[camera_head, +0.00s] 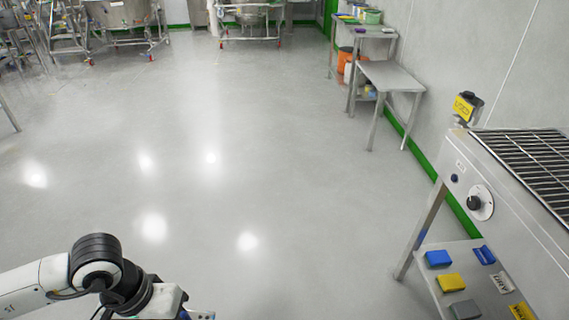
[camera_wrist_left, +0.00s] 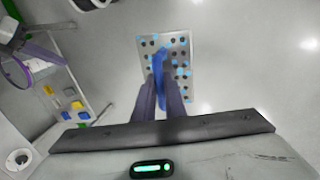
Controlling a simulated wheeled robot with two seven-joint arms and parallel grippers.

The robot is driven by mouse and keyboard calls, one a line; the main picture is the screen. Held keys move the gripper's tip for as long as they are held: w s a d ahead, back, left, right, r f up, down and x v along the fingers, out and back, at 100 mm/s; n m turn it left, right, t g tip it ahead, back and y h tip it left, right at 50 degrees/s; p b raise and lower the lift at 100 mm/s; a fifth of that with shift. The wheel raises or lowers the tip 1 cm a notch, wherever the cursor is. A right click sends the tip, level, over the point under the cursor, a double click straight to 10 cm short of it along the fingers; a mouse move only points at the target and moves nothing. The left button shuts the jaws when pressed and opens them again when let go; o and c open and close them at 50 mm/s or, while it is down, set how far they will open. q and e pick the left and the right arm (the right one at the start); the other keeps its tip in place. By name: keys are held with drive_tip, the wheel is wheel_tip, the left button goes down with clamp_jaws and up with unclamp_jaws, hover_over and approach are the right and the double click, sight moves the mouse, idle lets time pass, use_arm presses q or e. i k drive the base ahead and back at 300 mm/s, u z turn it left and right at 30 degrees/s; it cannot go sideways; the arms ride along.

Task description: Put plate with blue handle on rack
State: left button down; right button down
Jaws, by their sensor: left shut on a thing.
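A grey metal plate with holes (camera_wrist_left: 183,62) and a blue handle (camera_wrist_left: 161,62) shows in the left wrist view. My left gripper (camera_wrist_left: 163,84) is shut on the blue handle and holds the plate out over the floor. In the head view my left arm comes in at the bottom left, and the gripper is mostly cut off by the bottom edge. A wire rack (camera_head: 535,155) lies on top of a steel unit at the right of the head view, well apart from my left gripper. My right gripper is not seen.
The steel unit (camera_head: 508,190) has a dial on its side and a lower shelf with blue, yellow and grey blocks and labels. A small steel table (camera_head: 390,75) stands by the right wall. Wheeled vessels stand far back. The middle floor is clear.

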sight(543, 165)
drive_tip(key=i, duration=2.15)
drive_tip(key=z, duration=2.95)
